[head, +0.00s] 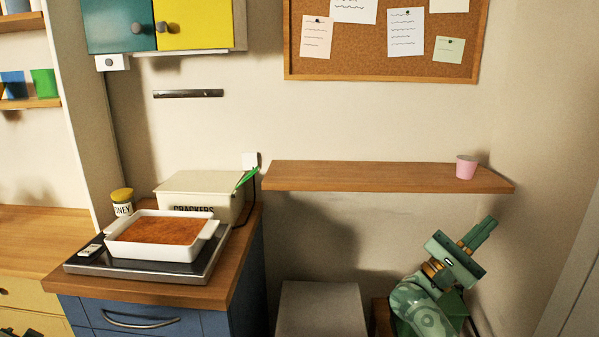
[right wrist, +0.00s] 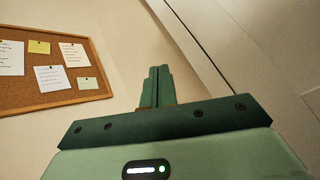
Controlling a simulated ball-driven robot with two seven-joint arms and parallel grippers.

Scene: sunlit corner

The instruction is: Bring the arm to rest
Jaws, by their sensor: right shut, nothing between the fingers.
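My right gripper (head: 487,224) is raised at the lower right of the head view, below the right end of the wooden shelf. Its fingers are closed together, point up and to the right, and hold nothing. In the right wrist view the two green fingers (right wrist: 158,72) stand side by side against the bare wall. They appear clear of the shelf.
A pink cup (head: 466,168) stands near the right end of the wooden shelf (head: 360,178). At left, a counter holds a white baking dish (head: 210,245), a crackers box (head: 200,192) and a honey jar (head: 122,203). A cork board (head: 345,52) hangs above; a grey box-like block (head: 320,305) stands below.

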